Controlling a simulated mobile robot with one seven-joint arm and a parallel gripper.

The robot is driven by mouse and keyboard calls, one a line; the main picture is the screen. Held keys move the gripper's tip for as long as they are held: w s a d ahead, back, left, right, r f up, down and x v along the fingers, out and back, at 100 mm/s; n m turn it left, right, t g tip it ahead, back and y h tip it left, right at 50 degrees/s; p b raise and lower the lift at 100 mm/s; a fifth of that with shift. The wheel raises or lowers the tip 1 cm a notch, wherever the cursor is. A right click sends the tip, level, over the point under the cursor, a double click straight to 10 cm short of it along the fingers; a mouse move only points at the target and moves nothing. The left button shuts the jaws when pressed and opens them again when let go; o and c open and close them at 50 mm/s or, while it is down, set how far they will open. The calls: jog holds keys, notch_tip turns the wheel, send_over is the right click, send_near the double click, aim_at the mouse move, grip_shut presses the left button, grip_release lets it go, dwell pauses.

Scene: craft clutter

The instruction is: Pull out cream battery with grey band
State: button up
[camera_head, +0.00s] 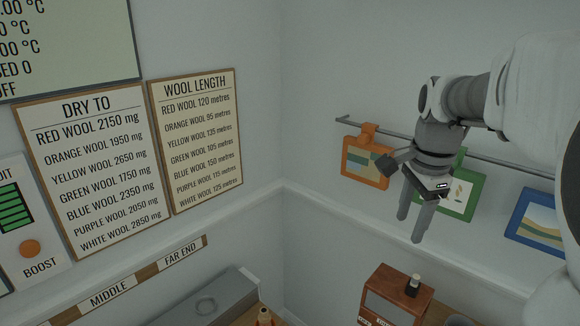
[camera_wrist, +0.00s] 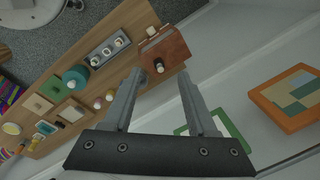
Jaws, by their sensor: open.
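A small cream piece with a dark band (camera_head: 413,285) stands upright on top of a reddish-brown wooden box (camera_head: 380,305) at the lower right of the head view. It looks like the battery, but it is too small to be sure. In the wrist view, a cream piece with a dark end (camera_wrist: 159,66) shows at the brown box (camera_wrist: 172,48), just beyond the fingertips. My gripper (camera_head: 409,228) hangs above the box in the head view, fingers pointing down. It is open and empty, and the wrist view also shows the fingers (camera_wrist: 159,76) apart, touching nothing.
The wrist view shows a wooden shelf (camera_wrist: 130,22) with a grey holder (camera_wrist: 108,48), a teal round thing (camera_wrist: 75,78) and several small items. A wall rail (camera_head: 350,122) carries orange (camera_head: 366,176), green (camera_head: 482,180) and blue (camera_head: 518,215) framed tags near my arm.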

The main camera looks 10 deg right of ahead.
aim_at(417, 276)
jog(key=w+d+f+m+g, duration=0.25)
jog(key=w+d+m, duration=0.25)
jog(key=d+m, duration=0.25)
jog(key=shift+t, duration=0.35)
jog(key=f, duration=1.8)
jog(key=shift+s+d, duration=0.25)
jog(key=shift+d, duration=0.15)
grip_shut()
jog(key=c, duration=0.7)
grip_release()
grip_shut()
jog(key=shift+r+p, duration=0.5)
jog(key=shift+r, duration=0.2)
jog(key=shift+r+p, duration=2.05)
jog(key=shift+r, duration=0.8)
